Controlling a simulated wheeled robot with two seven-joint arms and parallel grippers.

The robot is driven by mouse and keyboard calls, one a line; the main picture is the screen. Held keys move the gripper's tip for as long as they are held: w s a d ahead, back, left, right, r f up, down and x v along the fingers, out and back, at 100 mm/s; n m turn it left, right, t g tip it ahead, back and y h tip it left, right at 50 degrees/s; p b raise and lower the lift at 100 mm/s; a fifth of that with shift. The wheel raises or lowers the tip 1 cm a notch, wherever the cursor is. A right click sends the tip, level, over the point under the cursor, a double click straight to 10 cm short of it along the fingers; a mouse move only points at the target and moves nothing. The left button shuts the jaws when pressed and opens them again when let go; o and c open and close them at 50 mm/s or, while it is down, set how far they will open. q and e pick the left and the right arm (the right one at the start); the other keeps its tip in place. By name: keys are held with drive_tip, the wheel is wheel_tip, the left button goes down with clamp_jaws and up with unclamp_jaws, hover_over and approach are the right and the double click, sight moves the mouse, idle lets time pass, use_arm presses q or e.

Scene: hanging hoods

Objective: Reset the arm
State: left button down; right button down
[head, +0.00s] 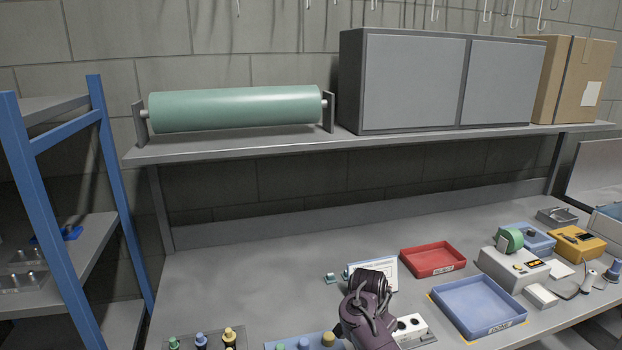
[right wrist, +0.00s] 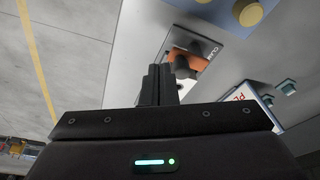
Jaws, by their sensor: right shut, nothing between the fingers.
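My right arm (head: 368,310) reaches in from the bottom of the head view, over the front of the workbench (head: 240,270). Its fingertips cannot be made out there. In the right wrist view my right gripper (right wrist: 160,85) is shut, its two dark fingers together with nothing between them. An orange and dark part (right wrist: 188,62) on a pale plate lies just past the fingertips; I cannot tell the gap between them. My left gripper is in neither view.
A white sign (head: 376,268), a red tray (head: 432,260) and a blue tray (head: 478,305) are near my arm. Colored knobs (head: 229,335) line the front edge. A shelf (head: 240,147) carries a green roll (head: 235,108) and grey cabinet (head: 412,82). The left bench top is clear.

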drive_tip(key=s+f+n+y, duration=0.1)
drive_tip(key=s+f+n, duration=0.2)
drive_tip(key=s, duration=0.6)
drive_tip(key=s+f+n+y, duration=0.1)
drive_tip(key=s+f+n, duration=0.15)
drive_tip(key=s, duration=0.55)
drive_tip(key=s+d+r+n+t, duration=0.1)
drive_tip(key=s+d+r+n, duration=0.2)
drive_tip(key=s, duration=0.5)
drive_tip(key=s+r+n+t, duration=0.1)
drive_tip(key=s+r+n, duration=0.2)
drive_tip(key=s+r, duration=0.35)
drive_tip(key=s+f+g+b, duration=0.1)
drive_tip(key=s+f+b, duration=0.1)
drive_tip(key=f, duration=1.6)
drive_tip(key=s+f+g+b, duration=0.1)
drive_tip(key=s+f, duration=0.1)
drive_tip(key=f, duration=1.6)
drive_tip(key=s+d+f+b, duration=0.1)
drive_tip(key=s+d+f, duration=0.1)
drive_tip(key=s+f, duration=0.7)
drive_tip(key=s+d+f+b, duration=0.1)
drive_tip(key=s+f, duration=0.8)
drive_tip(key=f, duration=0.1)
drive_tip(key=shift+s+d+n+g+b, duration=0.3)
drive_tip(key=shift+s+d+n+g, duration=0.05)
drive_tip(key=shift+d+g, duration=0.05)
